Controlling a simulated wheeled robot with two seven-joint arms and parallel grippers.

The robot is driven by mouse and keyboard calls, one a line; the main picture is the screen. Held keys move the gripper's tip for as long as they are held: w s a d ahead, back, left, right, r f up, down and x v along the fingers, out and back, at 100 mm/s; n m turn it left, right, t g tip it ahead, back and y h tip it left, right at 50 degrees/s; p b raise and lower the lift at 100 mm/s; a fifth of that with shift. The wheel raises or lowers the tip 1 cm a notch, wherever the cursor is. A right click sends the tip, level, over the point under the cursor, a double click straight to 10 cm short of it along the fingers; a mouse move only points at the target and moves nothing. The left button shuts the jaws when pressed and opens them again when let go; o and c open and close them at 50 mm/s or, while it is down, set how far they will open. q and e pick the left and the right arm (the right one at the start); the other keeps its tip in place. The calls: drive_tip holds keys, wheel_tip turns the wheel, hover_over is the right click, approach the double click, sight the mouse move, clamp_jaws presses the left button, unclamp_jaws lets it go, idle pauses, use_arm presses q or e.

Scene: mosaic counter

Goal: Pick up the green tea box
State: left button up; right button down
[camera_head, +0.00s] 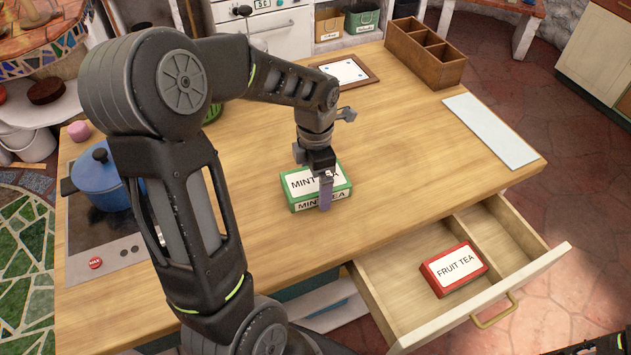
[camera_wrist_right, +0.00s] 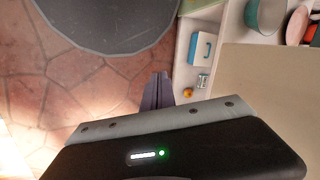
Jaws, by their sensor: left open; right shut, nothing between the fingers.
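The green tea box (camera_head: 303,199), with white labels reading "MINT TEA", lies on the wooden counter in the head view. My left gripper (camera_head: 312,180) comes down over it from above, open, with one finger in front of the box's near face. The other finger is hidden, and I cannot tell whether the fingers touch the box. My right gripper shows in the right wrist view (camera_wrist_right: 157,90), shut and empty, away from the counter top and above the tiled floor.
An open drawer (camera_head: 399,307) at the front right holds a red "FRUIT TEA" box (camera_head: 453,269). A blue pot (camera_head: 99,178) stands on the hob at left. A wooden divided box (camera_head: 426,58), a framed picture (camera_head: 345,71) and a pale panel (camera_head: 490,131) lie farther back.

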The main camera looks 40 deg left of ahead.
use_arm(q)
drive_tip(key=shift+c, duration=0.6)
drive_tip(key=c, duration=1.3)
drive_tip(key=shift+o, duration=0.2)
drive_tip(key=shift+r, duration=0.2)
wheel_tip(320, 180, up, 10)
drive_tip(key=shift+f+b, duration=0.1)
drive_tip(key=shift+b, duration=0.6)
